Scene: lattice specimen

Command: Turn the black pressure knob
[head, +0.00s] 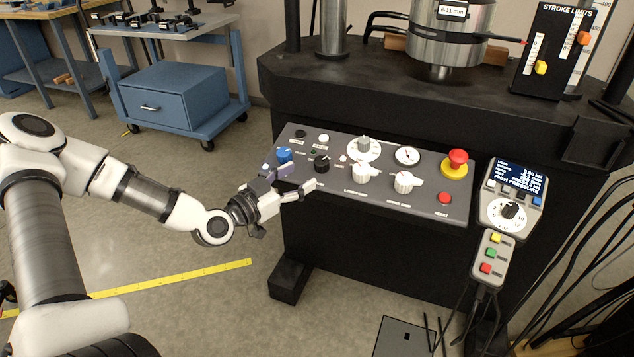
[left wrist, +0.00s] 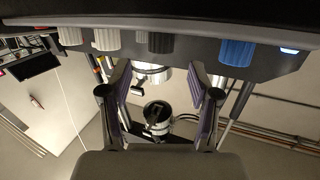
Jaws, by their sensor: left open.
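The black knob (head: 321,163) sits on the sloped dark control panel (head: 425,208), right of the blue knob (head: 284,155). My left gripper (head: 298,178) is open at the panel's left front, its fingers spread just in front of the black knob. In the left wrist view, the black knob (left wrist: 160,42) shows above and between the two open fingers (left wrist: 159,78), apart from both. Nothing is between the fingers. My right gripper is not in view.
White knobs (head: 365,172) and a red emergency button (head: 457,163) are to the right on the panel. A handheld pendant (head: 494,255) with another black dial stands at its right. The steel press (head: 440,45) is behind. Open floor lies left of the panel.

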